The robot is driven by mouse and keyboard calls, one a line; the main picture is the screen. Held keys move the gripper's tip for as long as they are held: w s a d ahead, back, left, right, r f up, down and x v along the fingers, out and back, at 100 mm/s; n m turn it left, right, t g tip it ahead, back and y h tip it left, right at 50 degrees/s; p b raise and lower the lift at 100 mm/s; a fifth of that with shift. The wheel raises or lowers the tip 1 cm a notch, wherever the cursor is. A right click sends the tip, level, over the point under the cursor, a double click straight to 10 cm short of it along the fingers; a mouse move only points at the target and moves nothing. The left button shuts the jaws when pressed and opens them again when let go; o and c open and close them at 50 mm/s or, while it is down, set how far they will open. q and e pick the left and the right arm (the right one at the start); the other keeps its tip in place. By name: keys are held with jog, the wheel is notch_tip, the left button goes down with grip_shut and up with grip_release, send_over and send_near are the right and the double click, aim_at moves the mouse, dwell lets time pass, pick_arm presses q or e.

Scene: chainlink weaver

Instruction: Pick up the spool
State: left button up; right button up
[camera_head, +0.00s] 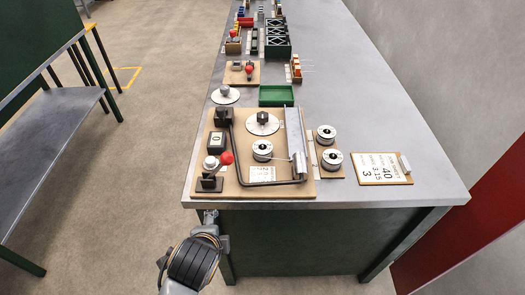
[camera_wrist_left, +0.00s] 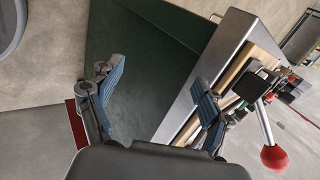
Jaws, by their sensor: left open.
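Several white spools with dark centres show in the head view. One spool (camera_head: 262,150) sits on the wooden weaver board (camera_head: 225,180), with a wire running right from it. Two more, a rear spool (camera_head: 326,134) and a front spool (camera_head: 332,160), sit on a small wooden plate to the right. I cannot tell which one the task means. My left gripper (camera_head: 210,220) is low at the bench's front left edge, apart from all spools. In the left wrist view the left gripper (camera_wrist_left: 155,90) is open, with nothing between its fingers. My right gripper is not in view.
The weaver's red-knobbed lever (camera_head: 226,158) stands near the board's front left; its red ball (camera_wrist_left: 274,158) also shows in the wrist view. A bent metal plate and black bar lie on the board's right. A clipboard (camera_head: 382,168) lies right. A green tray (camera_head: 276,95) is behind.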

pick_arm(q)
jog(key=w+d+r+m+t, duration=0.1)
jog(key=w+d+r+m, duration=0.1)
jog(key=m, duration=0.1)
jog(key=w+d+r+m+t, duration=0.1)
jog(key=w+d+r+m, duration=0.1)
jog(key=m, duration=0.2)
jog(key=w+d+r+m+t, duration=0.1)
jog(key=w+d+r+m, duration=0.1)
jog(key=w+d+m, duration=0.1)
jog(key=shift+m, duration=0.4)
jog(key=m+t, duration=0.3)
jog(key=m, duration=0.5)
send_near(263, 150)
jog(key=s, duration=0.2)
jog(key=shift+s+r, duration=0.1)
jog(key=shift+s, duration=0.2)
jog(key=shift+w, duration=0.35)
jog(key=x, duration=0.7)
jog(key=shift+w+d, duration=0.1)
jog(key=shift+w, duration=0.25)
jog(key=shift+x, duration=2.75)
jog(key=shift+r, duration=0.2)
jog(key=c, duration=1.5)
